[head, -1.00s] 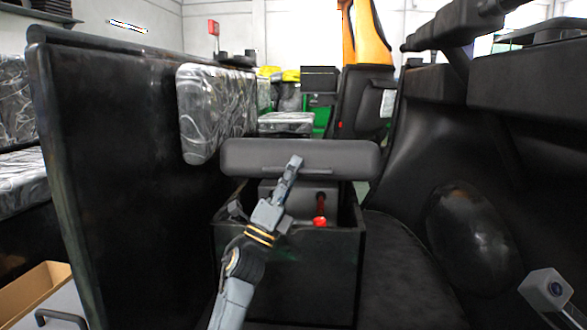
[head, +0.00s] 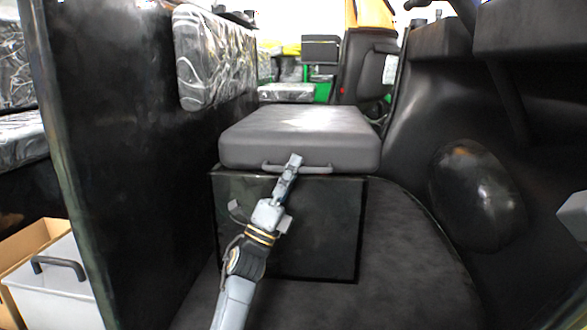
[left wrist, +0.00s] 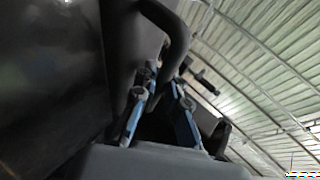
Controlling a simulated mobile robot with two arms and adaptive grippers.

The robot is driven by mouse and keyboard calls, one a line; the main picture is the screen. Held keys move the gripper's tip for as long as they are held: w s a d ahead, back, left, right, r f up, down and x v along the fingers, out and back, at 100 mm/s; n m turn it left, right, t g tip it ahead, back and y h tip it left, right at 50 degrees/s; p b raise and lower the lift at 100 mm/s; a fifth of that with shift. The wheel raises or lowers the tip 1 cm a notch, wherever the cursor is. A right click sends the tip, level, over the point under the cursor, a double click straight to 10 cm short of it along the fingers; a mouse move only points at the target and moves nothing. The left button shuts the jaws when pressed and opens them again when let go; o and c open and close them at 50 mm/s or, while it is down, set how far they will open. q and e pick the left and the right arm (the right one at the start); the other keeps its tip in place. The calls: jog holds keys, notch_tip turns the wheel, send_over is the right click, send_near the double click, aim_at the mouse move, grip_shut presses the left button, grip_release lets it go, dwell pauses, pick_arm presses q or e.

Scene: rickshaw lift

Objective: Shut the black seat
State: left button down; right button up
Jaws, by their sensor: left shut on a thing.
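The black seat (head: 300,135) is a dark padded cushion that lies flat on top of a black box (head: 285,225) in the middle of the head view. A thin handle bar (head: 318,171) runs along its front edge. My left gripper (head: 295,160) is at that bar and shut on it. In the left wrist view the dark handle (left wrist: 178,40) passes between the fingers of my left gripper (left wrist: 160,95). The inside of the box is hidden under the seat. My right gripper is not clearly in view.
A black side wall with a rounded bulge (head: 475,190) stands at the right. A grey case with a handle (head: 60,285) sits at the lower left. Dark floor (head: 400,260) is clear right of the box.

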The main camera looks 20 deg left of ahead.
pick_arm(q)
jog(key=shift+w+d+f, duration=0.1)
jog(key=shift+f, duration=0.45)
jog(key=c, duration=1.7)
grip_release()
jog(key=shift+c, duration=0.2)
jog(key=shift+o, duration=0.4)
jog(key=shift+f, duration=0.1)
jog(key=shift+s+f, duration=0.1)
jog(key=shift+s, duration=0.1)
jog(key=s+a+f, duration=0.1)
jog(key=s+a, duration=0.2)
jog(key=s, duration=0.4)
jog(key=s+a+f, duration=0.2)
jog(key=s+a, duration=0.1)
jog(key=s, duration=0.3)
jog(key=shift+s+a+f, duration=0.15)
jog(key=shift+s+a, duration=0.1)
jog(key=shift+s, duration=0.1)
